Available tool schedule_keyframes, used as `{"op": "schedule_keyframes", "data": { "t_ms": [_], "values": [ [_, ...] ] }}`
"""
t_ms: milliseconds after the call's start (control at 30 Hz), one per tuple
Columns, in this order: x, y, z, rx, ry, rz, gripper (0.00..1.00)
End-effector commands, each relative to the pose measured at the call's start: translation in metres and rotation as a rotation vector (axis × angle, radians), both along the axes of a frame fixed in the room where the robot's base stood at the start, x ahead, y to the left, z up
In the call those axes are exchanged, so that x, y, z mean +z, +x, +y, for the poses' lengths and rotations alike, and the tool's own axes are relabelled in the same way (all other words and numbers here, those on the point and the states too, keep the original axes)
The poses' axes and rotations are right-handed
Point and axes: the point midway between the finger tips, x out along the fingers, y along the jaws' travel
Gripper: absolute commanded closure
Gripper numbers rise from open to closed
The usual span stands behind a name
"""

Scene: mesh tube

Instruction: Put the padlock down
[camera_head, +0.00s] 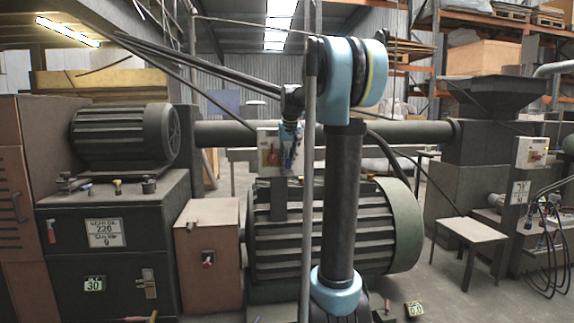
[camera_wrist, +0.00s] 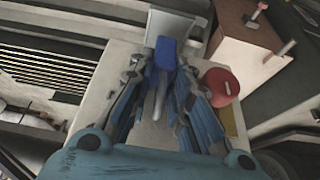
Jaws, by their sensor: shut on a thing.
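In the wrist view a padlock (camera_wrist: 166,52) with a blue body and a pale grey part hanging toward the camera sits between the two fingers of my gripper (camera_wrist: 160,75). The fingers are shut on it, and their pads hide its sides. Behind it is a white box with a red round knob (camera_wrist: 221,87); I cannot tell whether the padlock touches the box. In the head view my gripper (camera_head: 290,133) points down in front of the same white box (camera_head: 267,160). The padlock is too small there to make out clearly.
A big ribbed motor (camera_head: 405,228) stands behind and below my gripper. A reddish-brown cabinet (camera_head: 210,245) is left of it. A dark cabinet (camera_head: 110,215) at far left carries several small items. A small table (camera_head: 470,230) with a bare top stands at right.

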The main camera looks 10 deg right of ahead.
Motion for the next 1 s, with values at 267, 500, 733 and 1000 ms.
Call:
{"op": "schedule_keyframes", "data": {
  "t_ms": [267, 500, 733, 1000],
  "values": [
    [-0.019, 0.000, 0.001, 0.001, 0.000, 0.000, 1.00],
    [-0.020, 0.000, 0.001, 0.001, 0.001, 0.000, 0.75],
    [-0.020, 0.000, 0.001, 0.002, 0.000, 0.000, 0.74],
    [-0.010, -0.004, 0.002, 0.002, 0.000, 0.000, 0.74]
  ]
}}
